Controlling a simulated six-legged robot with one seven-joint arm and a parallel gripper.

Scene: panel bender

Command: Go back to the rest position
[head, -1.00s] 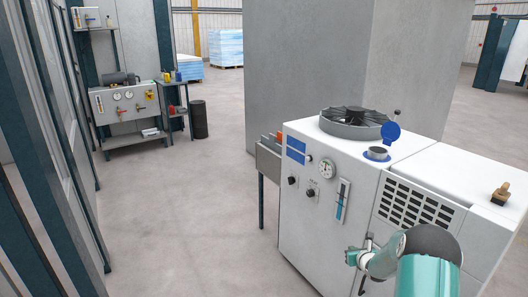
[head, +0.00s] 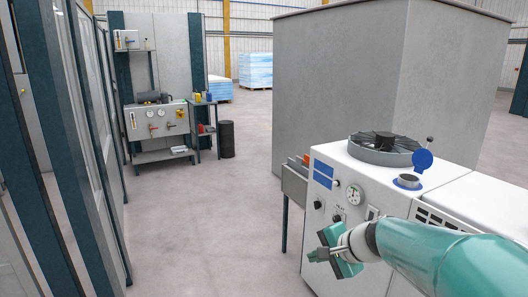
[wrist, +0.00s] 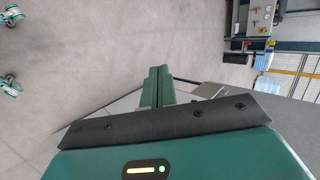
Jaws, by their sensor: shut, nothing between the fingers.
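My gripper (head: 334,252) is in front of the white machine (head: 338,171) at the lower right of the head view, at the end of my teal arm. In the wrist view its two green fingers (wrist: 157,87) lie together, shut and empty. Part of the machine's front, with its lower dials and vent grille, is hidden behind my arm.
A dark-framed panel wall (head: 75,130) is at left. Free floor (head: 210,220) lies between, leading to a gauge bench (head: 158,122) and black bin (head: 227,138).

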